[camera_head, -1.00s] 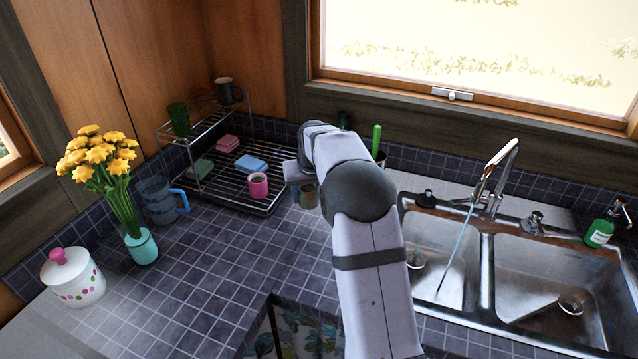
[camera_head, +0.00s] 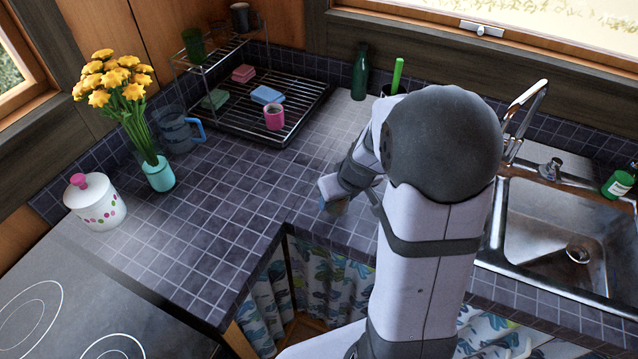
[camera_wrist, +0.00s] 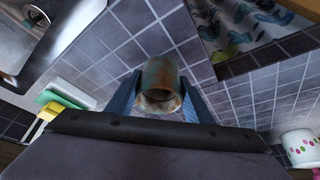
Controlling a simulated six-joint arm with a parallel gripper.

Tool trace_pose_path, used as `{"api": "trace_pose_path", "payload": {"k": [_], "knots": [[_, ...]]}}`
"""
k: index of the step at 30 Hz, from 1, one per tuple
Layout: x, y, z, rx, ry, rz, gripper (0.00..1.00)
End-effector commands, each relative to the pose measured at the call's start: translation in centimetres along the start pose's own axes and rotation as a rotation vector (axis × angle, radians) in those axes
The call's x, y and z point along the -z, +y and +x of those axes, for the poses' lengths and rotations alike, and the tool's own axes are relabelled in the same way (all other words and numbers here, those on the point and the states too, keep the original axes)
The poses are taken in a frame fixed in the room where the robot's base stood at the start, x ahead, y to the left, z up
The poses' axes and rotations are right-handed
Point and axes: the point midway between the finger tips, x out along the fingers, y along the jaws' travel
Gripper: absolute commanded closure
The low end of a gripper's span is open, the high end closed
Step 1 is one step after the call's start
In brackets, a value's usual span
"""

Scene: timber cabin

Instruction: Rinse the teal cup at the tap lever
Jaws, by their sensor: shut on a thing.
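My gripper (camera_wrist: 160,105) is shut on the teal cup (camera_wrist: 160,78), which sits between the two blue-grey fingers in the wrist view. The cup's teal surface looks stained with brown. In the head view my gripper (camera_head: 338,192) is above the counter, left of the sink, and the cup is mostly hidden by it. The chrome tap (camera_head: 520,115) stands behind the sink, to the right of my arm. My arm covers the left basin, so the water stream is hidden now.
The right basin (camera_head: 545,225) is empty. A drying rack (camera_head: 240,130) holds a pink cup (camera_head: 274,117) and sponges. A green bottle (camera_head: 360,72), blue pitcher (camera_head: 178,130), flower vase (camera_head: 159,175) and lidded jar (camera_head: 95,205) stand around the counter. The counter's middle is clear.

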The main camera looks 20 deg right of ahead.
Motion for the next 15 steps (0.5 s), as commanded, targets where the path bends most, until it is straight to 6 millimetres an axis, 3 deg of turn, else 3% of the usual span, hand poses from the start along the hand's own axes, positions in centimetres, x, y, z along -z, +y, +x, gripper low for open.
{"api": "trace_pose_path", "payload": {"k": [8,15], "knots": [[-3.8,5.7,-0.7,0.030,0.000,-0.064,0.78],[-7.9,12.1,-2.1,0.076,0.000,-0.177,0.78]]}}
